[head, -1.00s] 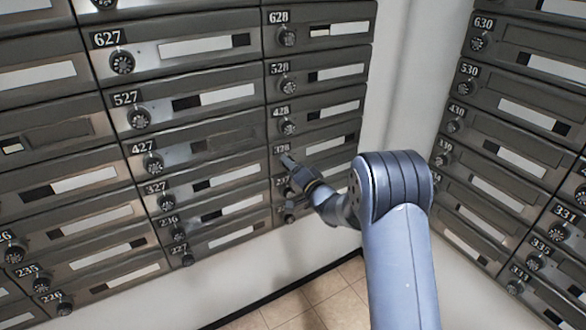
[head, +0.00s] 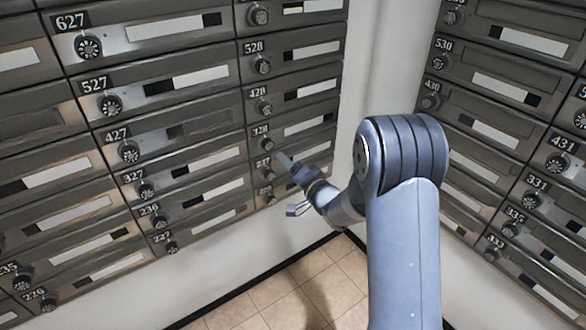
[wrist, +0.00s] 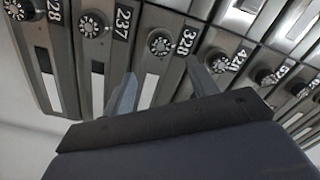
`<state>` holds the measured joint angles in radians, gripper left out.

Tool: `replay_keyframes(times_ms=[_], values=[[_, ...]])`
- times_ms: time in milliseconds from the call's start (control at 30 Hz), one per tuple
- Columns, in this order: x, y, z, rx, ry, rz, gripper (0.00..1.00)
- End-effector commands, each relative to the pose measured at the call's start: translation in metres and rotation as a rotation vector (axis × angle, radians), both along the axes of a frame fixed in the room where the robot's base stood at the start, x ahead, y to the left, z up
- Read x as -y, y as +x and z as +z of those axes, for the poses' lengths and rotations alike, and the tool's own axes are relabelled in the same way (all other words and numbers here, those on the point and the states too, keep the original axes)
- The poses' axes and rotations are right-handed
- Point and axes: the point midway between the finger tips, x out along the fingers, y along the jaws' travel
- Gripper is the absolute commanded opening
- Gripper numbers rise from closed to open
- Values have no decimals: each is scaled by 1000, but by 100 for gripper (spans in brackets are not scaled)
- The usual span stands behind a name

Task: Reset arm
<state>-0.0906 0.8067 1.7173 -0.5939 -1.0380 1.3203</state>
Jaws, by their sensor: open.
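My gripper (head: 287,184) is in front of the lower right end of the left mailbox wall, near the boxes labelled 328 and 237. In the wrist view its two fingers (wrist: 163,88) stand apart with nothing between them. The round dial of mailbox 328 (wrist: 160,42) shows beyond the gap between the fingers, and the same dial is just above the gripper in the head view (head: 267,144). My gripper looks clear of the dials, though the exact gap is hard to tell.
A second bank of mailboxes (head: 500,130) stands on the right wall. A white wall strip (head: 378,70) fills the corner between the banks. The tiled floor (head: 290,290) below looks clear. Dials stick out along both banks.

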Motion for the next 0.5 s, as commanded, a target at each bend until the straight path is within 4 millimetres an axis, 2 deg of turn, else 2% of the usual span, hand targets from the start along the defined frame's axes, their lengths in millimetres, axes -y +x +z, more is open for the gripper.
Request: replay_keyframes(times_ms=[200, 500], values=[[8, -12, 0, 1, -1, 0, 56], [8, -12, 0, 1, 0, 1, 56]])
